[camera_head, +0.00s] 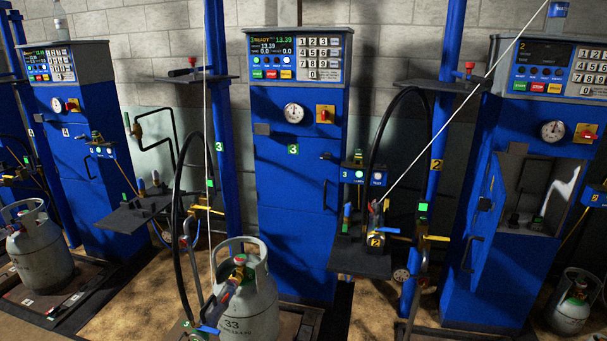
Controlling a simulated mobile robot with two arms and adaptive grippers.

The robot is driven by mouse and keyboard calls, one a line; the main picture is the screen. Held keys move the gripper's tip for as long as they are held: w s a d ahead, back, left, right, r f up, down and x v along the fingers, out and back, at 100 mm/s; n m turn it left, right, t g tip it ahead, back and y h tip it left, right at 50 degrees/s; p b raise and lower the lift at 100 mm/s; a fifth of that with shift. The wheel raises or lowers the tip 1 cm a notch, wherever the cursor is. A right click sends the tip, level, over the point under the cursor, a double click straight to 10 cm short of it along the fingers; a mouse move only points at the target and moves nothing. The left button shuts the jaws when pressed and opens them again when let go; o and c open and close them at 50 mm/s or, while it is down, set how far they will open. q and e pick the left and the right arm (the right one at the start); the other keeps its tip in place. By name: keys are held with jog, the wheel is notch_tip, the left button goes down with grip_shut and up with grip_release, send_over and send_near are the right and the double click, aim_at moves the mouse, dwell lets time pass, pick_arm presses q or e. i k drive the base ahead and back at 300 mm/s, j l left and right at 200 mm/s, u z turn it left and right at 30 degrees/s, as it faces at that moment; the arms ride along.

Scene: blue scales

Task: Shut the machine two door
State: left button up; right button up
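Machine two is the blue cabinet (500,283) at the right, with a "2" on its display (541,53). Its blue door (489,225) stands open, swung outward at the left side of the opening. A dark handle (470,253) shows on the door. The opening (535,190) shows the cabinet's interior with a few small fittings low inside and a bright patch at its right. Neither of my grippers is in view.
Machine three (297,190) stands in the middle with its front closed. A grey gas cylinder (250,312) stands in front of it, and another (571,312) is at the lower right. A post (432,180), hoses and a small shelf (360,262) stand left of machine two.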

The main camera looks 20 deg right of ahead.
aim_at(484, 224)
jog(key=i+j+z, duration=0.1)
jog(key=z, duration=0.3)
jog(key=i+j+z, duration=0.1)
jog(key=j+z, duration=0.4)
jog(key=z, duration=0.3)
jog(key=j+z, duration=0.25)
jog(key=z, duration=0.15)
jog(key=j+z, duration=0.25)
jog(key=z, duration=0.15)
jog(key=i+l+z, duration=0.1)
jog(key=i+l, duration=0.3)
jog(key=i+l+z, duration=0.15)
jog(key=i+l, duration=0.2)
jog(key=i, duration=0.25)
